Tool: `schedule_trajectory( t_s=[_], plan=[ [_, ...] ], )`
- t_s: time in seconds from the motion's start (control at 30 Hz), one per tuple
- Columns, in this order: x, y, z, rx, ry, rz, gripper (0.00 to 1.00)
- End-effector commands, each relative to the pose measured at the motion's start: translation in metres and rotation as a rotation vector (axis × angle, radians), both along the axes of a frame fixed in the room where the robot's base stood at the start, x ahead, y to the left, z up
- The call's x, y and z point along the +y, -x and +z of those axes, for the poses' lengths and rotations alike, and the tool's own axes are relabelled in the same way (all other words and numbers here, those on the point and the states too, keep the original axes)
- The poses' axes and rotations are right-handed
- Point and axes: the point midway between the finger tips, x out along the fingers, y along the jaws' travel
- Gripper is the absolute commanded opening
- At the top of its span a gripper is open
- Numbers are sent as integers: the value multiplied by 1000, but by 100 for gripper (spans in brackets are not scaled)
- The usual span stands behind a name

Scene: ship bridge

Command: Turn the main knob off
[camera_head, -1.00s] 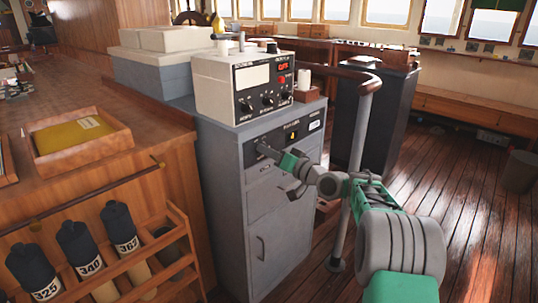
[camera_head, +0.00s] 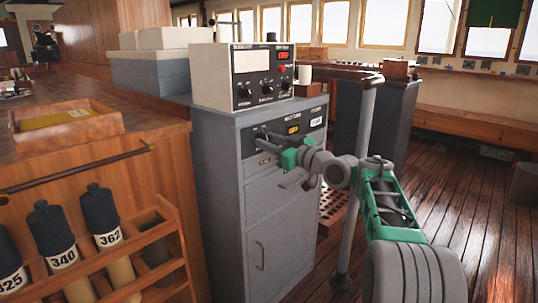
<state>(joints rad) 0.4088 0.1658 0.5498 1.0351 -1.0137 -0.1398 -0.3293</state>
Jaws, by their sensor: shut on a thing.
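A grey cabinet (camera_head: 255,215) stands in the middle, with a dark control panel (camera_head: 306,119) across its upper front. The panel carries a small yellow-lit display (camera_head: 293,130) and a white label. My gripper (camera_head: 264,138) is at the left part of this panel, shut on a knob there. The knob is mostly hidden by the fingers, so its angle cannot be told. My arm reaches in from the lower right.
A cream instrument box (camera_head: 215,85) with several small knobs sits on the cabinet. A grey post (camera_head: 361,130) with a wooden handrail stands close behind my arm. A wooden counter with a tray (camera_head: 65,140) and bottle rack (camera_head: 165,215) is at left.

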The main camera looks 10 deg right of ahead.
Motion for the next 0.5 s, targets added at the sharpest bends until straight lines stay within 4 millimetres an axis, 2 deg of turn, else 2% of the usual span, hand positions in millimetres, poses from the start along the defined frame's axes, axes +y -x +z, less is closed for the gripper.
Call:
schedule_trajectory(
  t_s=[0.03, 0.5],
  plan=[
    [-1, 0, -6, -18, 24, -2, 0],
    [-1, -1, -1, -116, 161, -2, 0]
  ],
)
